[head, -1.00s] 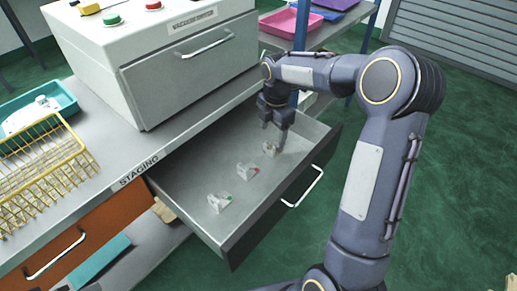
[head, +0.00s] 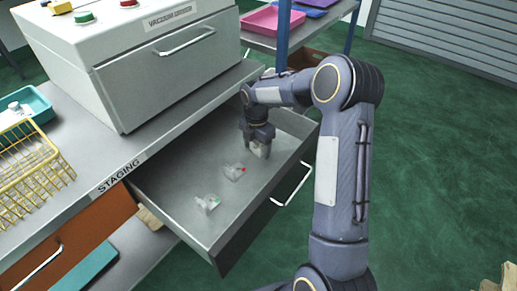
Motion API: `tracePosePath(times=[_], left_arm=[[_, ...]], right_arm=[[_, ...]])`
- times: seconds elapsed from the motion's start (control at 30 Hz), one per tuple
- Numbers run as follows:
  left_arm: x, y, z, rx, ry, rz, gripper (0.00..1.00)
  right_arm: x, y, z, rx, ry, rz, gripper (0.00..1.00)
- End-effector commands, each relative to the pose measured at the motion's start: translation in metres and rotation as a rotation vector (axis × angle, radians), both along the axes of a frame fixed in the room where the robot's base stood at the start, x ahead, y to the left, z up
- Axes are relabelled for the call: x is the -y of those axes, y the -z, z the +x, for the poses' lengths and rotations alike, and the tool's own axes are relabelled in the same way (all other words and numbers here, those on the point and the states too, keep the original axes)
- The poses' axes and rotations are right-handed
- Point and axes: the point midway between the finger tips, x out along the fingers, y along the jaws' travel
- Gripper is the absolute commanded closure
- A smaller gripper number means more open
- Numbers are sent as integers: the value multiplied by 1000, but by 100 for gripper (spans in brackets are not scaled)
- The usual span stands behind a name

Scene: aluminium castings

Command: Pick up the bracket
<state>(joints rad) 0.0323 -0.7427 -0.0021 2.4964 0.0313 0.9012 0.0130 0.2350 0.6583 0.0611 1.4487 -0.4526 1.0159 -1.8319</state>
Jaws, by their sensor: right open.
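Small pale metal castings lie in the open grey drawer (head: 160,182). The nearest casting (head: 207,204) has a green mark, and the middle casting (head: 234,172) has a red mark. I cannot tell from here which one is called the bracket. My right gripper (head: 258,154) points down into the far part of the drawer, beyond the red-marked casting. Its jaws are open, around or just above the spot of a third casting, which they mostly hide. I cannot tell whether they touch it. My left gripper is not in view.
A grey cabinet labelled "VACUUM DRIER" (head: 165,75) stands on the bench behind the drawer. A yellow wire basket (head: 30,175) and teal tray (head: 38,103) are at left. The drawer's front wall and handle (head: 292,184) rise at right. Green floor lies beyond.

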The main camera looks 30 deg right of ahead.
Motion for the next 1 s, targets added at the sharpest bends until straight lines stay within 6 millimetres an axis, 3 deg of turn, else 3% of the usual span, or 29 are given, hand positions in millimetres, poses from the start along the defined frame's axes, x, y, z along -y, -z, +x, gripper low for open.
tracePosePath(times=[0.07, 0.43, 0.77, 1.0], left_arm=[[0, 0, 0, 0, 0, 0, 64], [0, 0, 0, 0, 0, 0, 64], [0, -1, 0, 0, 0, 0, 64], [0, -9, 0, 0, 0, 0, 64]], right_arm=[[0, -1, 0, 0, 0, 0, 33], [0, -1, 0, 0, 1, 0, 81], [0, -5, 0, 2, 1, 0, 82], [0, -34, 1, 4, 1, -1, 82]])
